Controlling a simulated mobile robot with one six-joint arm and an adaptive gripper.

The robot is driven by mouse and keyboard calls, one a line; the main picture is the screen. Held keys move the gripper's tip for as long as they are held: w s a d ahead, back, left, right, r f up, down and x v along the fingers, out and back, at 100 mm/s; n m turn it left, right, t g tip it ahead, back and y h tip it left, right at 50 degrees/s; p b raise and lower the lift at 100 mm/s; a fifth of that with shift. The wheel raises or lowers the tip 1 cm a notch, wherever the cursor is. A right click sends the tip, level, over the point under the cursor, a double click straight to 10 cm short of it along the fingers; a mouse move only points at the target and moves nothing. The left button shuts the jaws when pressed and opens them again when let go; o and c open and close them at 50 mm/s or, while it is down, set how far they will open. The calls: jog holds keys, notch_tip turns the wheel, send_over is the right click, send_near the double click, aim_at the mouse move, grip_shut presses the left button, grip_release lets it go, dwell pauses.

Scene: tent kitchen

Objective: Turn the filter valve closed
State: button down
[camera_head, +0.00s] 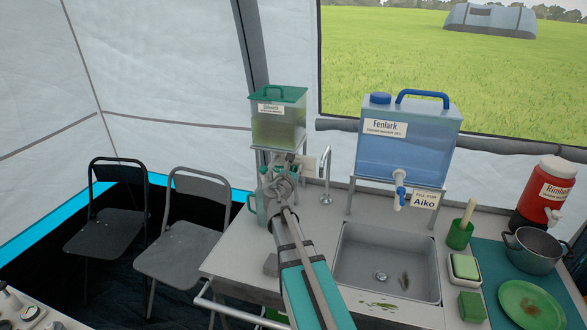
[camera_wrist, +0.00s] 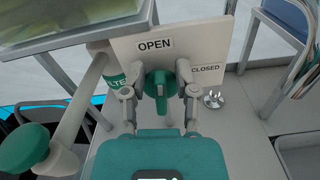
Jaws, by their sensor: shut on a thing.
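The filter valve (camera_wrist: 159,90) is a green knob with a raised lever in front of a white plate (camera_wrist: 200,35) in the wrist view. In the head view my gripper (camera_head: 284,183) is below the filter tank (camera_head: 278,125), a clear green-lidded box of murky water; there my arm hides most of the valve.
A green-handled jug (camera_head: 258,205) stands left of my gripper. A slim metal tap (camera_head: 325,175) and the sink (camera_head: 385,262) are to the right. A blue water container (camera_head: 410,140) stands on a rack behind the sink. Folding chairs (camera_head: 185,245) are at the left.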

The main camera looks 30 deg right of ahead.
jog(key=shift+s+d+f+m+b, duration=0.2)
jog(key=shift+f+m+b, duration=0.15)
jog(key=shift+m, duration=2.4)
jog(key=shift+s+d+f+m+b, duration=0.15)
jog(key=shift+f+m+b, duration=0.15)
jog(key=shift+m, duration=2.4)
jog(key=shift+s+d+f+m+b, duration=0.25)
jog(key=shift+f+m, duration=0.1)
jog(key=shift+m, duration=2.4)
jog(key=shift+w, duration=0.1)
jog(key=shift+w+r, duration=0.1)
jog(key=c, duration=0.8)
grip_release()
jog(key=shift+o, duration=0.5)
jog(key=shift+w+a, duration=0.1)
jog(key=shift+s, duration=0.25)
